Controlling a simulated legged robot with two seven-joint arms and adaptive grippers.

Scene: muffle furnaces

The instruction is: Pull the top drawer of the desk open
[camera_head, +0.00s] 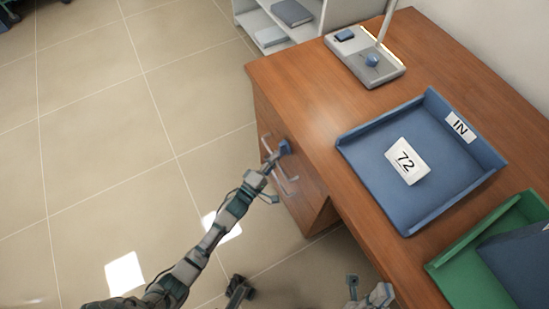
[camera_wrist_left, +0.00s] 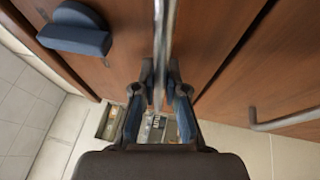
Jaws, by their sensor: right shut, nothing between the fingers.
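The wooden desk (camera_head: 300,85) has a drawer front facing left, with bar handles on it. My left gripper (camera_head: 270,172) is at this front in the head view. In the left wrist view a metal bar handle (camera_wrist_left: 163,30) runs between the fingertips of my left gripper (camera_wrist_left: 160,78), which look closed on it from both sides. A second bar handle (camera_wrist_left: 265,125) is free to the right. The drawer front looks flush with the desk. My right gripper (camera_head: 368,294) is at the bottom edge of the head view, shut and empty, partly cut off.
A blue rounded piece (camera_wrist_left: 75,30) sits on the wooden front beside the held handle.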

